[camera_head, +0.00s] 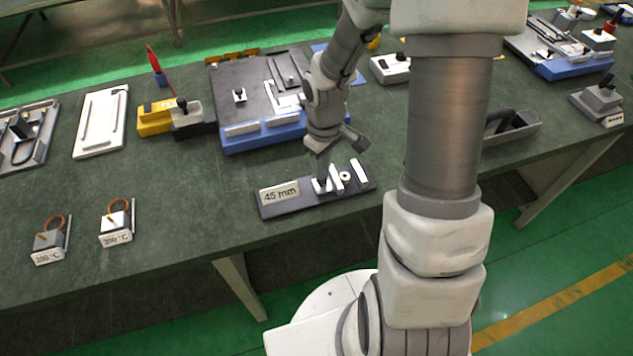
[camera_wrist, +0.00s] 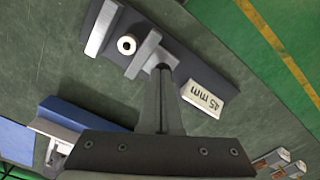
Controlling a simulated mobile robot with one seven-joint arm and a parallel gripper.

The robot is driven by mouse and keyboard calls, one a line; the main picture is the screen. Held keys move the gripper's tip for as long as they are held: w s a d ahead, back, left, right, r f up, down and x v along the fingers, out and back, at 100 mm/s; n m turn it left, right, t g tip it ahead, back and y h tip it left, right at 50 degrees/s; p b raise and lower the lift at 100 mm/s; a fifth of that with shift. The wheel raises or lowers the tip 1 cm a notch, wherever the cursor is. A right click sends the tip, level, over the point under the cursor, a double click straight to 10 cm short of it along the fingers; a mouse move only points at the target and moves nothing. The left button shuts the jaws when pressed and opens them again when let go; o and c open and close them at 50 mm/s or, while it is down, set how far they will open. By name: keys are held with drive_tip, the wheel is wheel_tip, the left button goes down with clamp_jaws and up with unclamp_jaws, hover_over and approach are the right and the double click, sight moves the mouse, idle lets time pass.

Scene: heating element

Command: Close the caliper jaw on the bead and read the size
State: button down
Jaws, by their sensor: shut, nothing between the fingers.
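The caliper is a dark base plate (camera_head: 310,198) near the front edge of the bench, with a "45 mm" label (camera_head: 279,193) at its left end. A white ring-shaped bead (camera_wrist: 127,45) sits between the pale fixed jaw (camera_wrist: 102,28) and the pale sliding jaw (camera_wrist: 147,57). Narrow gaps seem to show on both sides of the bead. My gripper (camera_wrist: 165,72) is shut and empty, pointing down at the sliding jaw's label-side end. I cannot tell whether the fingertips touch it. In the head view the bead (camera_head: 345,176) is also visible.
A blue-fronted fixture (camera_head: 262,135) stands behind the caliper. Two small heater blocks (camera_head: 116,224) (camera_head: 48,243) with temperature labels stand to the left.

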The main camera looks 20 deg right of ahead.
drive_tip(key=shift+s+d+f, duration=0.15)
drive_tip(key=shift+d+f, duration=0.05)
drive_tip(key=shift+d, duration=0.3)
drive_tip(key=shift+s+d+f, duration=0.15)
drive_tip(key=shift+d, duration=0.35)
idle(0.3)
idle(0.7)
wheel_tip(320, 180, up, 7)
drive_tip(key=p, duration=0.6)
drive_tip(key=shift+w+r+p, duration=0.2)
drive_tip(key=shift+w+p, duration=0.1)
wheel_tip(320, 180, up, 15)
drive_tip(key=m+t+h, duration=0.1)
drive_tip(key=m+t, duration=0.2)
hover_over(331, 182)
drive_tip(key=s+a, duration=0.2)
drive_tip(key=s, duration=0.2)
drive_tip(key=s+a+r+m+t+y, duration=0.1)
drive_tip(key=s+a+r+m+t, duration=0.1)
drive_tip(key=s+r, duration=0.8)
drive_tip(key=shift+a+r+m+t, duration=0.15)
drive_tip(key=shift+a+m+t, duration=0.15)
drive_tip(key=shift+a+m, duration=0.2)
idle(1.1)
